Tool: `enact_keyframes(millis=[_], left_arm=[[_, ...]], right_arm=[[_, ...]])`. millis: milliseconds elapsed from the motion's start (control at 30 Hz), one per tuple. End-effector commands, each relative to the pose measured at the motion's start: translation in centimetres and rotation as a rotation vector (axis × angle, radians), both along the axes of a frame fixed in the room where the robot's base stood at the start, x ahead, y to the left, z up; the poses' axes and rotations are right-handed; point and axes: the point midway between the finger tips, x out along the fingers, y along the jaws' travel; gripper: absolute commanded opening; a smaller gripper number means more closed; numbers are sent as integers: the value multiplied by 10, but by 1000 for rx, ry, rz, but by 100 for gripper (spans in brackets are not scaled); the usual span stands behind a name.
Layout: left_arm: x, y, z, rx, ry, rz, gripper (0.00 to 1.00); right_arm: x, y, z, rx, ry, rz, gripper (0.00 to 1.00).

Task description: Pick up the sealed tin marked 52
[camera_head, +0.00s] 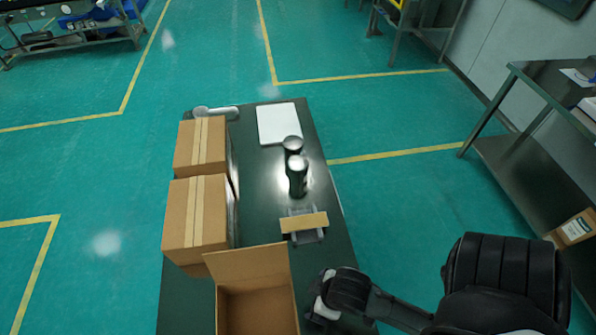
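Two dark cylindrical tins stand on the dark green table (325,220). The nearer tin (297,178) is upright, taller in view and has a shiny lid. The farther tin (293,144) stands just behind it and is partly hidden by it. No number can be read on either, so I cannot tell which is marked 52. My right arm comes in from the lower right. Its gripper (322,308) is low over the table's near right part, well short of the tins. Its fingers are too hidden to tell open from shut. My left gripper is not in view.
Two closed cardboard boxes (196,215) stand along the table's left side. An open carton (258,305) is at the near edge. A grey holder with a tan block (304,223) sits between my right gripper and the tins. A white sheet (278,123) lies at the back.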

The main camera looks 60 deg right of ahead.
Motion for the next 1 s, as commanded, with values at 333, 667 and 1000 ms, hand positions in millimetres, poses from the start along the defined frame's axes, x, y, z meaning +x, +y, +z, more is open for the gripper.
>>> enact_keyframes(millis=[333,667,1000], left_arm=[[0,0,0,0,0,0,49],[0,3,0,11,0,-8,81],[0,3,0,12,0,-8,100]], right_arm=[[0,0,0,0,1,0,100],[0,0,0,0,1,0,100],[0,0,0,0,0,0,100]])
